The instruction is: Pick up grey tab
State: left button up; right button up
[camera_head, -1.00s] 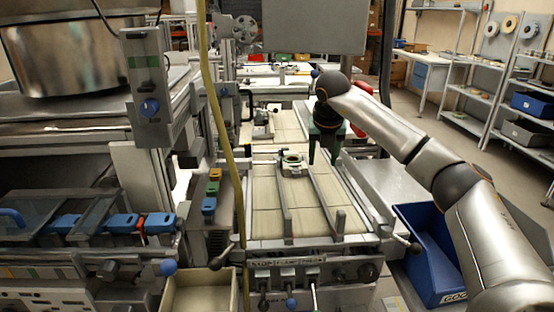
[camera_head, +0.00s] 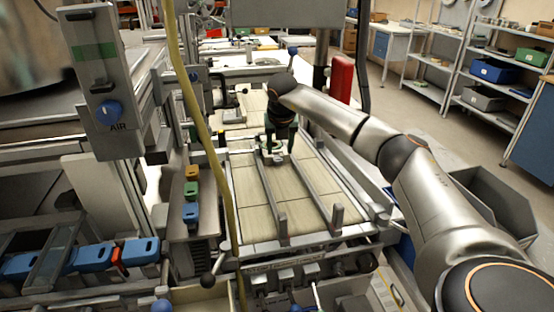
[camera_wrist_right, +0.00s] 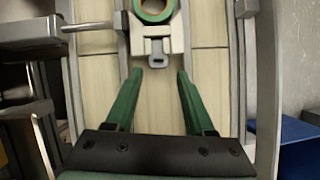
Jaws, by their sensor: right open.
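The grey tab (camera_wrist_right: 158,58) is a small flat piece with a slot, at the near end of a pale fixture (camera_wrist_right: 176,40) in the right wrist view. A green-rimmed ring (camera_wrist_right: 154,10) sits on the fixture beyond the tab. My right gripper (camera_wrist_right: 160,74) has two green fingers, spread apart and empty. Its tips are on either side of the tab's near end, and contact cannot be told. In the head view my right gripper (camera_head: 280,152) reaches down at the fixture (camera_head: 268,158), hiding the tab. My left gripper is not in view.
The fixture lies between two metal rails (camera_head: 315,190) on a pale tiled conveyor bed (camera_head: 255,218). A yellow hose (camera_head: 195,110) hangs at the left. Coloured blocks (camera_head: 191,190) and blue handles (camera_head: 88,258) are left of the bed. Its near part is clear.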

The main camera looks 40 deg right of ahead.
aim_at(279, 160)
jog(key=shift+a+p+x, duration=0.1)
jog(key=shift+p+x, duration=0.05)
jog(key=shift+x, duration=1.1)
jog(key=shift+a+p+x, duration=0.15)
jog(key=shift+x, duration=1.1)
jog(key=shift+s+f, duration=0.1)
jog(key=shift+c, duration=0.2)
jog(key=shift+d, duration=0.1)
grip_shut()
